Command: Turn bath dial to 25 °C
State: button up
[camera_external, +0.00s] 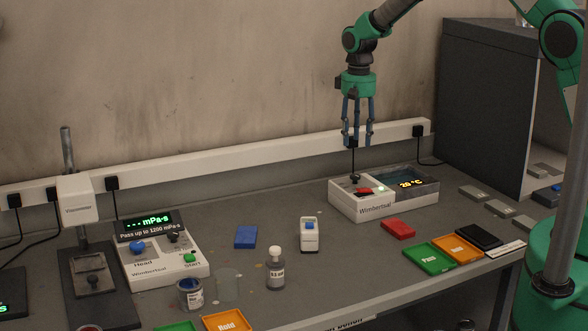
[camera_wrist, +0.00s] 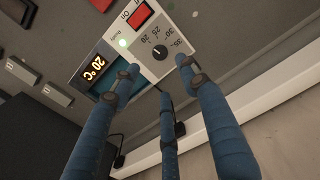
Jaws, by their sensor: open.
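The bath (camera_external: 362,208) is a white box marked Wimbertsal, at the back right of the bench. Its display (camera_external: 411,184) reads 20 °C in yellow; the same reading shows in the wrist view (camera_wrist: 97,67). The dial (camera_wrist: 160,52) is a small dark round knob on the white panel, with marks 20, 25, 30 and 35 around it; its exact pointer direction is too small to tell. My gripper (camera_external: 357,142) points down above the bath, with its blue fingers apart and empty. In the wrist view the fingers (camera_wrist: 158,75) lie near the dial, apparently not touching it.
A white power rail (camera_external: 250,155) with plugs and cables runs along the wall behind. A dark cabinet (camera_external: 485,105) stands right. A red block (camera_external: 398,229) lies in front.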

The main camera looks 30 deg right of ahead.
aim_at(355, 175)
notch_tip(355, 175, down, 11)
jog(key=shift+f, duration=0.1)
dwell(0.4)
grip_shut()
jog(key=shift+m, duration=0.4)
jog(key=m, duration=0.3)
jog(key=shift+m+b, duration=0.35)
jog(key=shift+m, duration=1.65)
